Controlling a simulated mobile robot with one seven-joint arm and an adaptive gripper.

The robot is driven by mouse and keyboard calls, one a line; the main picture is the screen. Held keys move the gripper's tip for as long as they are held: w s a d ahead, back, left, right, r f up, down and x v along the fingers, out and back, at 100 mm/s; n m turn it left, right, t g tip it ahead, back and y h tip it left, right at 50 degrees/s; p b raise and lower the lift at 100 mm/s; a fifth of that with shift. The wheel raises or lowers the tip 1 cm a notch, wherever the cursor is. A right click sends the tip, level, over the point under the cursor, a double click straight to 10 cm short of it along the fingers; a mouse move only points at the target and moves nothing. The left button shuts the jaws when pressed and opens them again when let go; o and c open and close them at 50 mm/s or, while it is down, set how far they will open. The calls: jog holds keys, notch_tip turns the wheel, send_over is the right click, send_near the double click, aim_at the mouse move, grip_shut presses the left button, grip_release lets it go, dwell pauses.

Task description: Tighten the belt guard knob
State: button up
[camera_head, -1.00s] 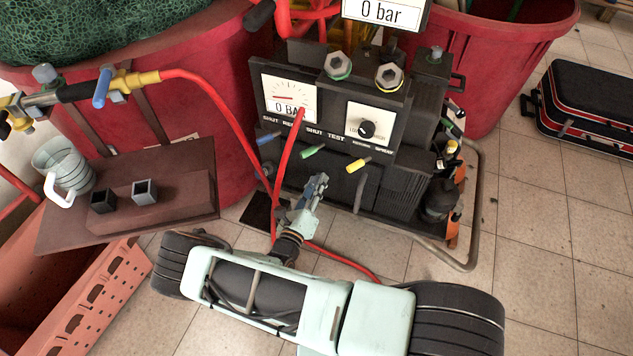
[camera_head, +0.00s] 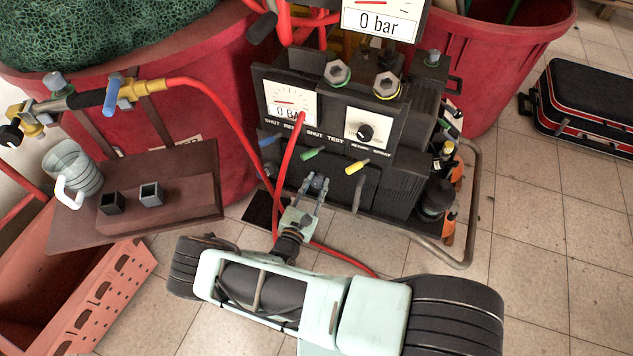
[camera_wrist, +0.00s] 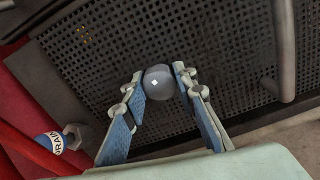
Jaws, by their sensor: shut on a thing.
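In the head view my gripper (camera_head: 316,190) reaches the lower front of the black pump unit (camera_head: 375,185), below the coloured levers. The knob shows there only as a small dark spot between the fingers.
A red hose (camera_head: 215,100) runs down close to the left of my gripper. A metal tube frame (camera_head: 468,255) guards the unit's right side. A brown shelf (camera_head: 190,215) with a measuring jug (camera_head: 75,165) stands left. A dark case (camera_head: 590,105) lies on the floor right.

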jog(key=shift+m+p, duration=0.45)
jog(key=shift+m, duration=1.15)
jog(key=shift+f, duration=0.1)
jog(key=o, duration=1.2)
jog(key=shift+c, duration=0.2)
jog(key=v, duration=0.7)
jog(key=shift+s, duration=0.25)
jog(key=shift+a, duration=0.1)
